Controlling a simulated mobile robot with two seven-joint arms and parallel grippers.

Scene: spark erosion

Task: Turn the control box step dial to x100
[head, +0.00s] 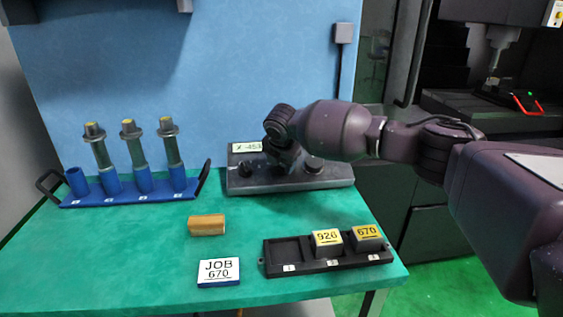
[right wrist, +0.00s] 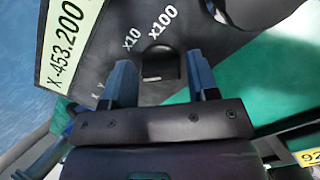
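The control box (head: 325,181) is a dark slab at the back of the green table, with a pale readout (head: 246,147). In the head view my right gripper (head: 284,160) hides the dial. My left gripper is not in view.
Two other black knobs (head: 249,169) (head: 313,165) stand on the box on either side of my gripper. A blue rack (head: 130,196) with tool holders is at left. A brass-coloured block (head: 207,225), JOB card (head: 218,272) and black tray (head: 290,253) lie in front.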

